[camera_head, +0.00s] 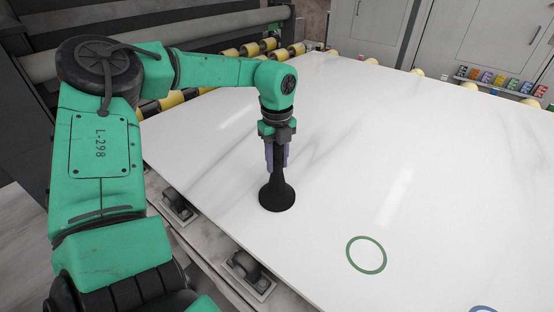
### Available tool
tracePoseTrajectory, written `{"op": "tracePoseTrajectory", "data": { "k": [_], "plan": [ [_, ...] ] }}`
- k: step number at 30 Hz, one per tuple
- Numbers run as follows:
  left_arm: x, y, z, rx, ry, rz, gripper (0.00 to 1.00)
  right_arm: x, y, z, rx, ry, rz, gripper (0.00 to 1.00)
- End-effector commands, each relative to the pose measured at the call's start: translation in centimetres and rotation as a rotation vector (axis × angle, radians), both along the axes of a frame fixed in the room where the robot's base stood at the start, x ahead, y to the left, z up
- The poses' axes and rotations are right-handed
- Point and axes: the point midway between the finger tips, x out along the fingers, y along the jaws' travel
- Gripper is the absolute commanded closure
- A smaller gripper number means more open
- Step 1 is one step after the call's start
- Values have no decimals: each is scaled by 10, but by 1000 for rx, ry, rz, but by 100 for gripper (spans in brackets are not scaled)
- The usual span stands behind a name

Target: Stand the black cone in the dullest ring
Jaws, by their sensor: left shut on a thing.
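The black cone (277,194) is upright at the slab's left part, its wide round base down. My left gripper (277,158) is shut on the cone's narrow upper part from above. I cannot tell whether the base touches the slab or hangs just above it. A green ring (348,255) lies flat on the slab, to the right of the cone and nearer to me; it is empty. Part of a blue ring (482,309) shows at the bottom right edge, mostly cut off. My right gripper is not in view.
The white stone slab (420,170) is wide and mostly bare, with clear room between the cone and the green ring. Its left edge borders a frame with dark rollers (246,266). Yellow rollers (250,49) line the back. Coloured labelled bins (499,80) stand far right.

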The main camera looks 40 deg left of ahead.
Motion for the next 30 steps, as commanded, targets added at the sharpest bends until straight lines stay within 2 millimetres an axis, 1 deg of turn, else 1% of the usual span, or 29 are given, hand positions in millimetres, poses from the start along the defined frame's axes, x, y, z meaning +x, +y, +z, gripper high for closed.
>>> {"op": "tracePoseTrajectory", "data": {
  "k": [4,5,6,7,15,17,19,20,23,27,30],
  "plan": [
    [0,0,-4,1,-1,0,100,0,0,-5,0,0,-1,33],
    [0,0,-3,0,0,0,52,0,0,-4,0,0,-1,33],
    [0,0,-3,0,0,0,36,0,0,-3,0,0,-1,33],
    [0,0,-2,0,0,0,33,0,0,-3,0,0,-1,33],
    [0,0,-2,0,0,0,33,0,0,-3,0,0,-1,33],
    [0,0,2,0,0,0,33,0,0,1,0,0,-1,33],
    [1,0,7,1,-3,0,33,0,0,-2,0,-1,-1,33],
    [1,0,12,2,-4,0,33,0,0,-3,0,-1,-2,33],
    [1,1,36,4,-6,1,33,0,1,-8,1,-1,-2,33],
    [1,1,77,5,-5,1,33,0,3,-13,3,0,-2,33],
    [0,0,100,3,-2,1,33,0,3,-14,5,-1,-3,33]
  ]
}}
